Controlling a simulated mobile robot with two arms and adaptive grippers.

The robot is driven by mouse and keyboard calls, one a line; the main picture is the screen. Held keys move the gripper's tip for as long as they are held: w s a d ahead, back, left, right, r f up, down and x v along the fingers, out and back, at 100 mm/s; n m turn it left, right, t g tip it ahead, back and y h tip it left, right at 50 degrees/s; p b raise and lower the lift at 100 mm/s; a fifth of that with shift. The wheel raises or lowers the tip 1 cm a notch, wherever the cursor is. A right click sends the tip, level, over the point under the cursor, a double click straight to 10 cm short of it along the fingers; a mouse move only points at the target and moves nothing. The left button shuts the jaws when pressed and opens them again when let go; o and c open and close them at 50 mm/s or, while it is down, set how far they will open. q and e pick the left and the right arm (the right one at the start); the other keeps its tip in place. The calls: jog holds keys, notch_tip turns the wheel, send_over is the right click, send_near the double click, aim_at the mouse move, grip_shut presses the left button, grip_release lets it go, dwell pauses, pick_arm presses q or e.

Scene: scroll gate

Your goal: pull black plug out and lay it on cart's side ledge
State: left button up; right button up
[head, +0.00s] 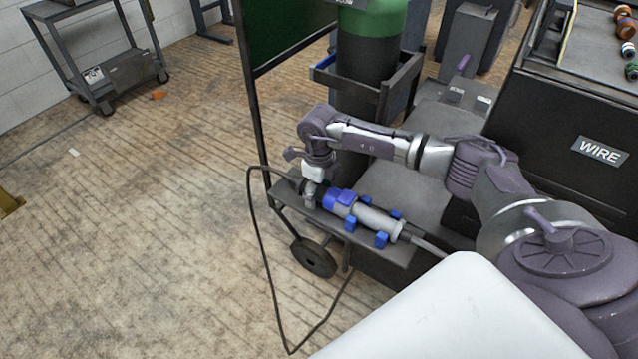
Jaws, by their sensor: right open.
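A blue and grey connector (372,216) lies in blue holders on the cart's dark side ledge (284,190). A black cable (262,255) reaches the connector's left end from the left. The black plug cannot be made out clearly; my right gripper covers that end. My right gripper (310,196) points down at the left end of the connector, with its jaws open. Whether it touches the plug cannot be told. My left gripper is not in view.
The cable hangs in a loop to the floor beside the cart wheel (314,258). A green-topped cylinder (370,50) stands on the cart behind my right arm. A black cabinet marked WIRE (600,150) stands at right. A grey trolley (100,55) is far left. Open floor lies left.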

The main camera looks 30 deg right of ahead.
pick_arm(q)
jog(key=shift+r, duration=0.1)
pick_arm(e)
jog(key=shift+f, duration=0.1)
grip_shut()
dwell(0.6)
jog(key=shift+w, duration=0.15)
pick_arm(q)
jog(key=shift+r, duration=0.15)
pick_arm(e)
jog(key=shift+a, duration=0.1)
jog(key=shift+w, duration=0.1)
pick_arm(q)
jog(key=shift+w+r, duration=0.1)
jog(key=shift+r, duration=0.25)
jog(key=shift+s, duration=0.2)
pick_arm(e)
jog(key=shift+w+a, duration=0.1)
jog(key=shift+w, duration=0.05)
